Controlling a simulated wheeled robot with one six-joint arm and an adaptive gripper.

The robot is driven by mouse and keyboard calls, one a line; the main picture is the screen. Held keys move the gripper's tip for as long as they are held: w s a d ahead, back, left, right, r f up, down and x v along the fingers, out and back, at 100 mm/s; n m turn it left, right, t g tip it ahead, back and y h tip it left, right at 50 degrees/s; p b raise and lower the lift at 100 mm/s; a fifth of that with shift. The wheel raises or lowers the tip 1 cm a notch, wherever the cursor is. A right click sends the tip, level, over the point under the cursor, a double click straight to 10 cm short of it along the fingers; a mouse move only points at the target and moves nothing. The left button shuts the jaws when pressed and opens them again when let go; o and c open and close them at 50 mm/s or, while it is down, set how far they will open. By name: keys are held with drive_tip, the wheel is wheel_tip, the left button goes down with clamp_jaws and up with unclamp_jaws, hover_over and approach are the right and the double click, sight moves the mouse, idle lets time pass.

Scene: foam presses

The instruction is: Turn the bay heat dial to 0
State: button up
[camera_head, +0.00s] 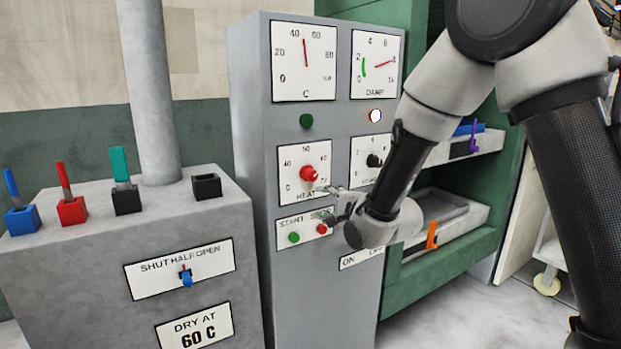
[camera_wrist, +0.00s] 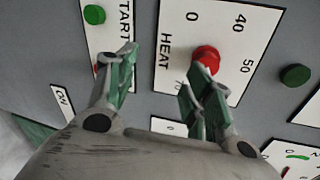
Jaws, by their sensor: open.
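The red heat dial (camera_head: 309,173) sits on a white plate marked HEAT on the grey cabinet, with scale numbers such as 0, 40 and 50 around it. It also shows in the wrist view (camera_wrist: 206,58), just beyond one fingertip. My gripper (camera_head: 330,203) is in front of the cabinet, just below and right of the heat dial. In the wrist view my gripper (camera_wrist: 160,75) is open and empty, with one finger near the red dial and the other over the START plate. I cannot tell whether a finger touches the dial. The dial's exact setting is unclear.
A second black dial (camera_head: 375,160) is right of the heat dial. The green START button (camera_head: 294,237) and red stop button (camera_head: 322,229) are below. Two gauges are above, the left one (camera_head: 304,62) marked C. A grey console (camera_head: 90,260) with colored levers stands left.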

sight(313, 176)
wheel_tip(313, 176, up, 6)
drive_tip(key=f+m+t+y, duration=0.1)
drive_tip(key=m+t, duration=0.1)
drive_tip(key=m, duration=0.2)
drive_tip(key=x, duration=0.8)
drive_tip(key=shift+w+a+r, duration=0.1)
drive_tip(key=shift+w+r, duration=0.05)
drive_tip(key=shift+r, duration=0.2)
drive_tip(key=c, duration=1)
